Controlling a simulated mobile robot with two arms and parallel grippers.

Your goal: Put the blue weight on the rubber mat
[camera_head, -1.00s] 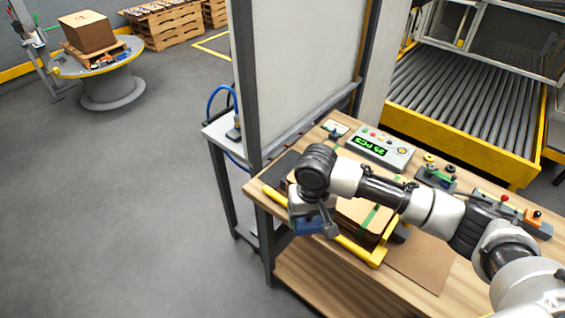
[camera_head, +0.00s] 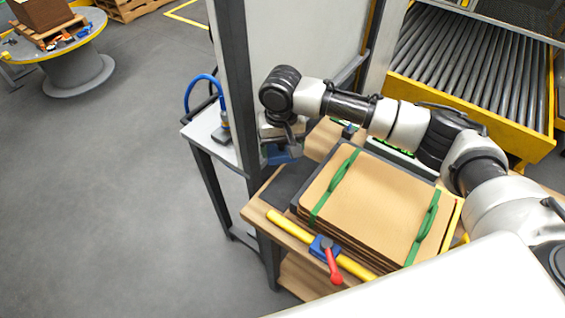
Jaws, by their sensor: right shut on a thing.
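My right gripper (camera_head: 284,143) is shut on the blue weight (camera_head: 279,155), which is partly hidden by the gripper. It holds the weight over the far left part of the workbench, next to the dark frame post. The rubber mat (camera_head: 287,182) is a dark grey sheet at the left corner of the bench, just below the weight in the picture. I cannot tell exactly how high the weight is above it. My left gripper is not in view.
A cardboard stack with green straps (camera_head: 385,200) lies right of the mat. A yellow rail (camera_head: 292,228) with a blue, red-handled clamp (camera_head: 326,250) runs along its front. A side table (camera_head: 215,135) stands beyond the post. A roller conveyor (camera_head: 470,80) is at the back right.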

